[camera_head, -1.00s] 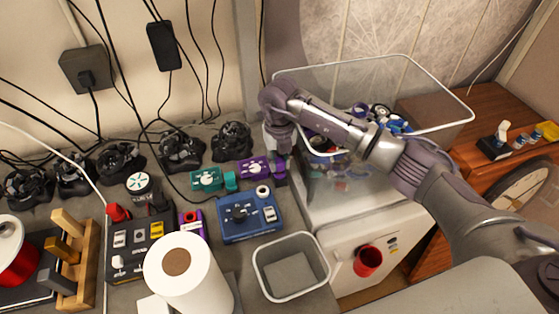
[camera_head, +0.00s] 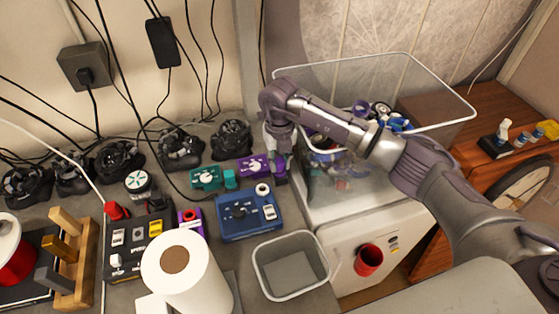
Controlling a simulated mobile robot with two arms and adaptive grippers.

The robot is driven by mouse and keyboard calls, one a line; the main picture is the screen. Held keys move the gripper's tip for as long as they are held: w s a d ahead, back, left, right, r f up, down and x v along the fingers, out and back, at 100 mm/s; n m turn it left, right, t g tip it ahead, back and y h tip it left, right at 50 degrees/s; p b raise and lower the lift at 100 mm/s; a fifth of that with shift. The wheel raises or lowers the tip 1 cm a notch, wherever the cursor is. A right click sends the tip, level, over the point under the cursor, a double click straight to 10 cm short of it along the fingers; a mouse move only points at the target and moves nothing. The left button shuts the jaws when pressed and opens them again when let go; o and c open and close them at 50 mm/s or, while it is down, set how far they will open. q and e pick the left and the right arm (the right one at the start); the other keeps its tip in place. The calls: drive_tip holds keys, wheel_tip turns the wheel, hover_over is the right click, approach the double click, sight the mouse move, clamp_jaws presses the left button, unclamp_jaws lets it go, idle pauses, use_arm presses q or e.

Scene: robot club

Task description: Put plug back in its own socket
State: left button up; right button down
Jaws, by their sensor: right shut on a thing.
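A small purple box (camera_head: 251,166) with a white dial sits on the grey bench near the wall. A purple plug (camera_head: 280,178) is at its right end, under my right gripper (camera_head: 279,163). The gripper points down and is shut on this plug; its fingertips are partly hidden. I cannot tell whether the plug is seated in the purple box or just beside it. A teal box (camera_head: 206,178) stands to the left, with a teal plug (camera_head: 229,178) at its right end. My left gripper is out of view.
A blue box (camera_head: 248,225) with a knob stands in front. A grey bin (camera_head: 290,288) and a paper roll (camera_head: 203,285) are nearer. A clear tub (camera_head: 440,85) stands right, close to my right arm. Black clamps (camera_head: 180,150) line the wall.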

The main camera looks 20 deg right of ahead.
drive_tip(key=shift+f+b, duration=0.3)
drive_tip(key=shift+b, duration=0.2)
idle(0.8)
drive_tip(key=c, duration=0.9)
unclamp_jaws()
drive_tip(key=shift+o, duration=0.2)
wheel_tip(320, 180, up, 8)
drive_tip(key=shift+f, duration=0.25)
drive_tip(key=shift+f, duration=0.1)
